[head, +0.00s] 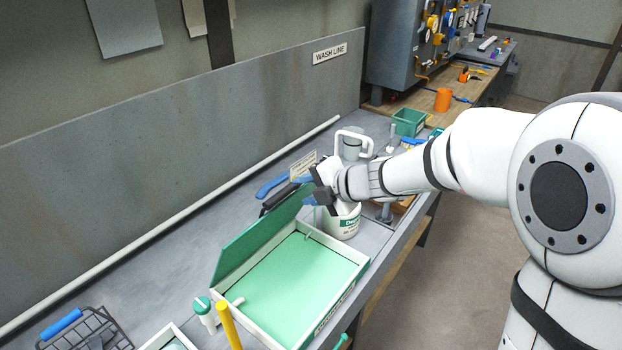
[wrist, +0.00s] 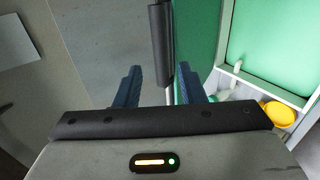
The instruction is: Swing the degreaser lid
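A shallow white-rimmed box with a green inside (head: 300,272) sits on the bench. Its green lid (head: 250,240) stands tilted up along the box's left side. A black bar grip (head: 278,200) shows by the lid's far end. My gripper (head: 322,186) is beside that end, partly hiding it. In the wrist view my two fingers (wrist: 160,88) are apart. The black grip (wrist: 158,45) lies in line with the gap between them, along the lid's edge (wrist: 195,40). I cannot tell whether they touch it. A white tub (head: 342,222) with a green label stands just beyond the box.
A white-handled jug (head: 353,144) stands behind my gripper. A green-capped bottle (head: 203,312) and a yellow stick (head: 228,325) stand by the near side of the box. A wire basket (head: 88,330) is at lower left.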

